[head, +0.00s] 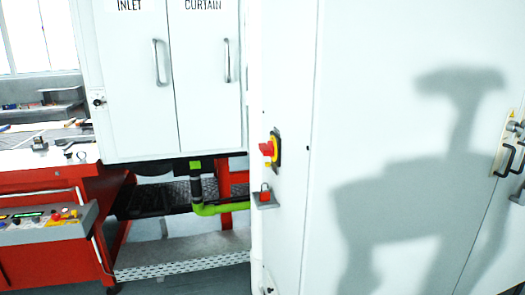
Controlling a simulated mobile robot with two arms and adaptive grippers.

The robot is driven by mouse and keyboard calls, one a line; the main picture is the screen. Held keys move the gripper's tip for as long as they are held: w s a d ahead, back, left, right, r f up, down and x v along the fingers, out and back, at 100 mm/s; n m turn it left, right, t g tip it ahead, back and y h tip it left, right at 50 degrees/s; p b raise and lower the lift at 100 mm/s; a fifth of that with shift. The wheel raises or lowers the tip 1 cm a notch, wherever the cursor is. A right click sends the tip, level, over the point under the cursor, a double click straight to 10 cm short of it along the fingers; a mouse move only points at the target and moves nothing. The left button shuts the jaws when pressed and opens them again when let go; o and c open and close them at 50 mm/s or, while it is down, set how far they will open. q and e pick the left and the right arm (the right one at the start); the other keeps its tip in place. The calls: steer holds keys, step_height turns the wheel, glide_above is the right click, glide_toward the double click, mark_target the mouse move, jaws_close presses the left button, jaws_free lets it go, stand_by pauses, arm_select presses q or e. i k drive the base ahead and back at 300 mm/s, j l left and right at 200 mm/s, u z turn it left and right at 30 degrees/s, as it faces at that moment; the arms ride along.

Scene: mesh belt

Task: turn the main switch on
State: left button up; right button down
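The main switch (270,149) is a red rotary handle on a yellow and dark plate. It sits on the narrow left face of the tall white cabinet (400,80), near the middle of the head view. The angle is too oblique and the switch too small to tell its exact position. A red padlock (265,195) stands on a small grey bracket just below the switch, apart from the handle. Neither of my grippers shows in the head view.
White cabinet doors marked INLET and CURTAIN (178,80) are at the left. A green pipe (215,208) runs below the doors. Door handles (507,150) protrude at the right edge.

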mark_target(267, 150)
steer(key=z, duration=0.5)
steer(key=i+j+z, duration=0.15)
steer(key=j+z, duration=0.2)
steer(key=i+j+z, duration=0.1)
steer(key=j+z, duration=0.2)
steer(key=i+j+z, duration=0.1)
steer(key=j+z, duration=0.25)
steer(key=j, duration=0.1)
